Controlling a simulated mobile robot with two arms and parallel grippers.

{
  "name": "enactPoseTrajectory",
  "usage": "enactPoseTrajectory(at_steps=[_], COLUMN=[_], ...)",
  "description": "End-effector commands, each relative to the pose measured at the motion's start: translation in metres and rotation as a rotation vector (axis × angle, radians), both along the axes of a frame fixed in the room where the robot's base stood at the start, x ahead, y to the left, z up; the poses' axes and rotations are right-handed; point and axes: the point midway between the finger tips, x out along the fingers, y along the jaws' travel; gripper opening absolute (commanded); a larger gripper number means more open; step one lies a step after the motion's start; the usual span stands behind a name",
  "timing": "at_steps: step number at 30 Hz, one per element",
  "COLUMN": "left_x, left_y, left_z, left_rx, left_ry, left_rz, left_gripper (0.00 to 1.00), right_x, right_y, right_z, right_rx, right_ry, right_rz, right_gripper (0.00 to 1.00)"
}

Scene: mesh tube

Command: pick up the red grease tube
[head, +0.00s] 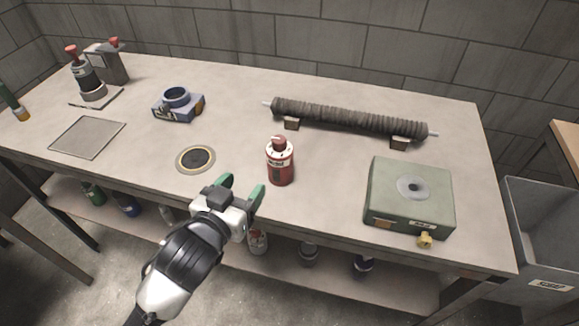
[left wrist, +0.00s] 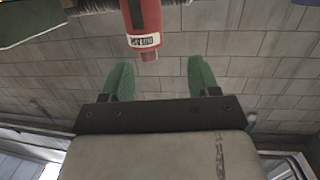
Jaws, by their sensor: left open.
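The red grease tube (head: 280,165) stands upright near the front edge of the workbench, with a red cap and a pale label band. My left gripper (head: 243,187) is at the bench's front edge, to the left of the tube and a little nearer. Its green fingers are apart and nothing is between them. In the left wrist view the tube (left wrist: 144,17) shows at the top, cap downward in the picture, beyond the open fingers (left wrist: 160,76) and apart from them. Its base is cut off there. My right gripper is not in view.
A ribbed dark roller (head: 345,119) lies on blocks behind the tube. A green box (head: 409,200) with a yellow knob sits to the right. A round disc (head: 196,159) and a blue holder (head: 178,106) are to the left. A grey bin (head: 546,235) stands right of the bench.

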Motion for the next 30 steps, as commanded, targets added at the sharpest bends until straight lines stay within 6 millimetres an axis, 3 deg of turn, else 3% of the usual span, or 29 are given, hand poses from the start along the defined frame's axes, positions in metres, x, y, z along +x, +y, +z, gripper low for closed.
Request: enactPoseTrajectory(at_steps=[3, 7, 30], left_x=[0.001, 0.009, 0.093], left_y=[-0.017, -0.028, -0.072], left_z=[0.026, 0.035, 0.033], left_rx=[-0.043, -0.063, -0.061], left_ry=[-0.107, -0.142, -0.139], left_rz=[-0.073, -0.100, -0.100], left_gripper=[0.61, 0.61, 0.61], right_x=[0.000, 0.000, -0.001], right_y=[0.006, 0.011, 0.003], right_z=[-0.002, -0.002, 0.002], right_rx=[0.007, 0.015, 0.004], right_ry=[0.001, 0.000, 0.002], right_rz=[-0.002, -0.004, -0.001], right_gripper=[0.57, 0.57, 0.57])
